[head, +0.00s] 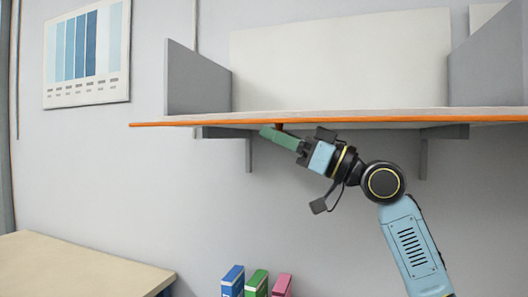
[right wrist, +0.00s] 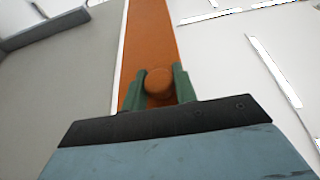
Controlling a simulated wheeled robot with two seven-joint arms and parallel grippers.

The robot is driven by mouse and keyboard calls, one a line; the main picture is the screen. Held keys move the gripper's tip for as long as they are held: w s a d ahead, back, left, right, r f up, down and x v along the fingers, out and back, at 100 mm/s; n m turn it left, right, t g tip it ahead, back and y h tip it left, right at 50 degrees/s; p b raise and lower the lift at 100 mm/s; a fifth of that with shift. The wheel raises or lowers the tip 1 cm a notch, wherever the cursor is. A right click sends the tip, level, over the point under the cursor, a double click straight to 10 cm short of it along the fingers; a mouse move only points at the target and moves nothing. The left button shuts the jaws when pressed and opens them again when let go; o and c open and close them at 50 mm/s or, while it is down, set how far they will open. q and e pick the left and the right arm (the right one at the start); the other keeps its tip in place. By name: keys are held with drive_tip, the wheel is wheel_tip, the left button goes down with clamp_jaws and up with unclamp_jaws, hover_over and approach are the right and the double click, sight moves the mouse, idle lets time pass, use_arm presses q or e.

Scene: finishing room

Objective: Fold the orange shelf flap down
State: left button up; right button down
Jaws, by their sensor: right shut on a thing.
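The shelf flap (head: 340,124) shows in the head view as a long board with an orange front edge. It stands out roughly level from the wall, seen nearly edge-on. In the right wrist view its orange face (right wrist: 152,45) runs up the picture, with a round orange knob (right wrist: 158,82) on it. My right gripper (head: 268,133) reaches up from below to the flap's underside, left of its middle. Its green fingers (right wrist: 158,90) are shut on the knob, one on each side. My left gripper is not in view.
Grey brackets (head: 445,132) sit under the flap, and grey side panels (head: 198,80) stand above it. A pale table (head: 80,265) is at lower left. Blue, green and pink binders (head: 257,283) stand low in the middle. The wall below the flap is otherwise clear.

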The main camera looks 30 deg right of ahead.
drive_tip(key=shift+a+f, duration=0.15)
drive_tip(key=shift+f, duration=0.05)
drive_tip(key=c, duration=1.4)
unclamp_jaws()
drive_tip(key=shift+o, duration=1.2)
drive_tip(key=shift+s+r, duration=0.1)
drive_tip(key=shift+s, duration=0.05)
